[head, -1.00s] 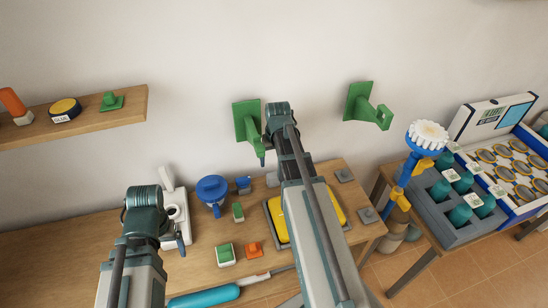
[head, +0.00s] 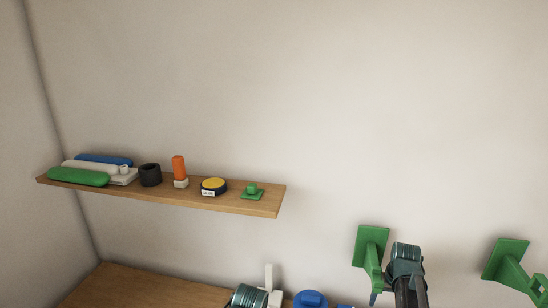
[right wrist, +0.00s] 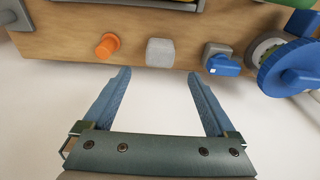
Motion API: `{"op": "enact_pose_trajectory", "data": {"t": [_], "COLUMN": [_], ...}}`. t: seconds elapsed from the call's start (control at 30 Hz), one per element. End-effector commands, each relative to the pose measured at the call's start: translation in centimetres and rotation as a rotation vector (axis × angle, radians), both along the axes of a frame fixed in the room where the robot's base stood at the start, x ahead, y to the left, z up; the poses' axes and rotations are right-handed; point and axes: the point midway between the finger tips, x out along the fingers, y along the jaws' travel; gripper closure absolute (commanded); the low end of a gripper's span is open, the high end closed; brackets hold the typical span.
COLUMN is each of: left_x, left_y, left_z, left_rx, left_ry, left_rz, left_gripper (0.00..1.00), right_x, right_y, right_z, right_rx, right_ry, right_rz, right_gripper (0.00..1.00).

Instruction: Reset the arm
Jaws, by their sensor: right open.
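My right arm's teal wrist joint (head: 405,262) shows at the bottom right of the head view, in front of the wall beside a green wall bracket. In the right wrist view my right gripper (right wrist: 159,73) is open, its two blue-grey fingers wide apart with nothing between them. Its fingertips point toward the edge of a wooden surface. My left arm's joint (head: 248,297) only just shows at the bottom edge of the head view. My left gripper is outside the frame.
A wall shelf (head: 265,205) holds rolled items, a black cup (head: 150,175), an orange-topped object (head: 178,168) and a yellow-black tape roll (head: 213,187). Green brackets (head: 371,247) (head: 507,262) jut from the wall. An orange peg (right wrist: 107,45), grey block (right wrist: 160,52) and blue parts (right wrist: 290,68) line the wooden surface.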

Motion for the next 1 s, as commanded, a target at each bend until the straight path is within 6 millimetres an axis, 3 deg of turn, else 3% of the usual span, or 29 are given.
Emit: {"op": "enact_pose_trajectory", "data": {"t": [0.03, 0.6, 1.0], "left_x": [0.0, 0.0, 0.0], "left_y": [0.0, 0.0, 0.0], "left_z": [-1.3, -8.4, -9.1], "left_rx": [0.0, 0.0, 0.0], "left_ry": [0.0, 0.0, 0.0], "left_rz": [0.0, 0.0, 0.0], "left_gripper": [0.08, 0.08, 0.08], "right_x": [0.1, 1.2, 1.3], "right_y": [0.0, -0.3, -0.3], "right_z": [-1.3, -8.4, -9.1], "right_rx": [0.0, 0.0, 0.0], "right_ry": [0.0, 0.0, 0.0], "right_rz": [0.0, 0.0, 0.0], "right_gripper": [0.08, 0.08, 0.08]}}
